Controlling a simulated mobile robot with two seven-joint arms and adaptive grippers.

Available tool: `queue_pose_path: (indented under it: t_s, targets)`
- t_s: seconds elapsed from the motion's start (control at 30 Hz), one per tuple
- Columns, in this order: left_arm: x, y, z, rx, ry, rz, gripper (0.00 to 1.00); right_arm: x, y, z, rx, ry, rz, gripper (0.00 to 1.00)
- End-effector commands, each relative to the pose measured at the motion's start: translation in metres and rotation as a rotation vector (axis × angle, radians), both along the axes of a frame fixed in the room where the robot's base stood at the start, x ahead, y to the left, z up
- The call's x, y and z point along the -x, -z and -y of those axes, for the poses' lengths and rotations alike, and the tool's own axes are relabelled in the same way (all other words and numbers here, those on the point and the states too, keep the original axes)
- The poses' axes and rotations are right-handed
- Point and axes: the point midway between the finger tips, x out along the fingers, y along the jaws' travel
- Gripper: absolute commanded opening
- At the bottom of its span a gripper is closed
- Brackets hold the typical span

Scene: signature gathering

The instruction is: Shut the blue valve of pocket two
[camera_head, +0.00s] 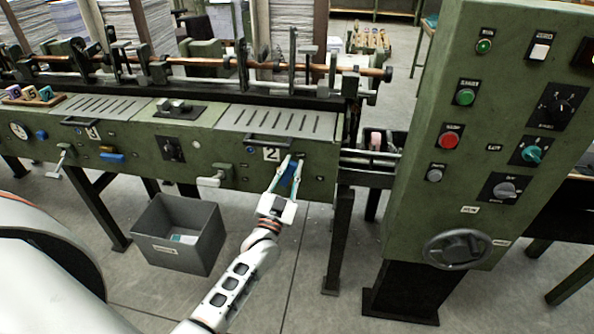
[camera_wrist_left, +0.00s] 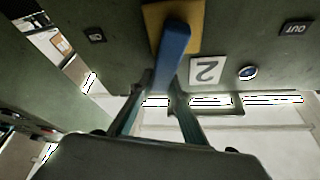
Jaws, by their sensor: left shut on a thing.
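The blue valve (camera_head: 289,175) of pocket two is on the green machine front, just right of the white "2" plate (camera_head: 271,154). In the left wrist view its blue lever (camera_wrist_left: 172,52) stands out from a yellow base (camera_wrist_left: 153,20), and the "2" plate (camera_wrist_left: 208,70) appears upside down. My left gripper (camera_head: 291,171) is shut on the lever, with a finger on each side of it. The fingers partly hide the lever in the head view, so its exact angle is hard to tell there. My right gripper is out of view.
A handle (camera_head: 269,141) is above the "2" plate. Another blue valve (camera_head: 112,156) sits level below the "3" plate (camera_head: 93,132). A grey bin (camera_head: 178,235) stands on the floor at left. A control cabinet (camera_head: 455,190) with a handwheel (camera_head: 457,249) stands at right.

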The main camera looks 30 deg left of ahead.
Motion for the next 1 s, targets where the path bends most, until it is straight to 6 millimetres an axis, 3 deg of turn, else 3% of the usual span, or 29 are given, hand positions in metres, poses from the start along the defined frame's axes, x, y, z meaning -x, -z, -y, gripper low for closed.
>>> queue_pose_path:
  t_s: [0.4, 1.0]
  targets:
    - [0.005, -0.005, -0.018, 0.273, -0.001, 0.079, 0.0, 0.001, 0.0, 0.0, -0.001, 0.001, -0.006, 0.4]
    - [0.007, -0.005, -0.024, 0.36, -0.001, 0.104, 0.0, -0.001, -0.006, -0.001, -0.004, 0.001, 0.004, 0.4]
